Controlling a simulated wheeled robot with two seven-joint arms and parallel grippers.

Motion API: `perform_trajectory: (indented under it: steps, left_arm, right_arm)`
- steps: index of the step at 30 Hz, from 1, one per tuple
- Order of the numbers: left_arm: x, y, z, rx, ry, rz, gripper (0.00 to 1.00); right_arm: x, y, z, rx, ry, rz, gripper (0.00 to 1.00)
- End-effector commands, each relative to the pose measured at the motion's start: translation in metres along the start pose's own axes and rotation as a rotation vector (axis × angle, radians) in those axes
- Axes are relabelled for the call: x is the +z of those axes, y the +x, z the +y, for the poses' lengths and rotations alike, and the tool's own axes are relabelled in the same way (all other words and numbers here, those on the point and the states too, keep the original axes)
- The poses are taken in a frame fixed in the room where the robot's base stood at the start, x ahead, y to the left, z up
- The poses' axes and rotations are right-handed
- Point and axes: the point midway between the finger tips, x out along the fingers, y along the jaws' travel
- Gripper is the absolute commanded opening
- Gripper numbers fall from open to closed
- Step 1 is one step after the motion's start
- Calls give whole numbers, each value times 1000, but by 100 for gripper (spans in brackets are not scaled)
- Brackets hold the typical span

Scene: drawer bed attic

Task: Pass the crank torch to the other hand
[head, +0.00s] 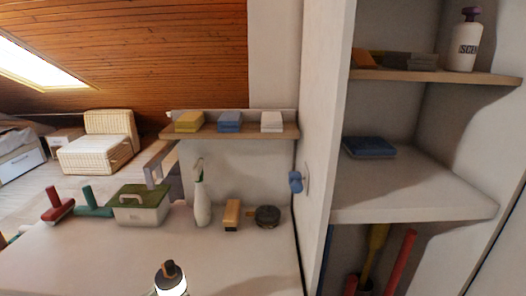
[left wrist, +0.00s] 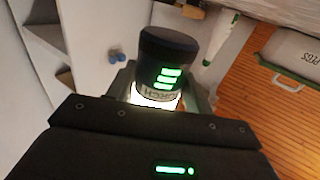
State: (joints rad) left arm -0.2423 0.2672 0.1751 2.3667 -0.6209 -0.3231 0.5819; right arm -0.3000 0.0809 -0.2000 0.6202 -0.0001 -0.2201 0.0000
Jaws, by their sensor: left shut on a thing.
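The crank torch (head: 171,278) shows at the bottom edge of the head view, with a dark cap and a bright glowing band; its lower part is cut off. In the left wrist view the torch (left wrist: 166,58) has a black body, green bars and a label reading "TORCH". My left gripper (left wrist: 158,92) is shut on it, with a finger on each side. The torch's lower end is hidden behind the gripper body. My right gripper is in neither view.
On the white worktop (head: 90,262) stand a green-lidded box (head: 141,206), a spray bottle (head: 202,202), a brush (head: 232,214) and a dark round item (head: 267,216). A shelf (head: 240,131) holds sponges. A tall shelf unit (head: 400,205) stands at right. The front worktop is clear.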

Motion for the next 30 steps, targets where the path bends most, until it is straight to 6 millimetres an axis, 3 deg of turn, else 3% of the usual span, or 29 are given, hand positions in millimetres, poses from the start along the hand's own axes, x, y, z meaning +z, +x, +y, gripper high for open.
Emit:
perform_trajectory:
  steps: [14, 17, 30]
  left_arm:
    - [-9, 8, 3, 29, 2, 5, 25]
    - [-16, 19, 15, 89, 5, 5, 25]
    - [-60, 94, 98, 499, 5, 5, 25]
  right_arm:
    - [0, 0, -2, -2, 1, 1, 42]
    - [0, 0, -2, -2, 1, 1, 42]
    - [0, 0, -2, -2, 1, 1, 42]
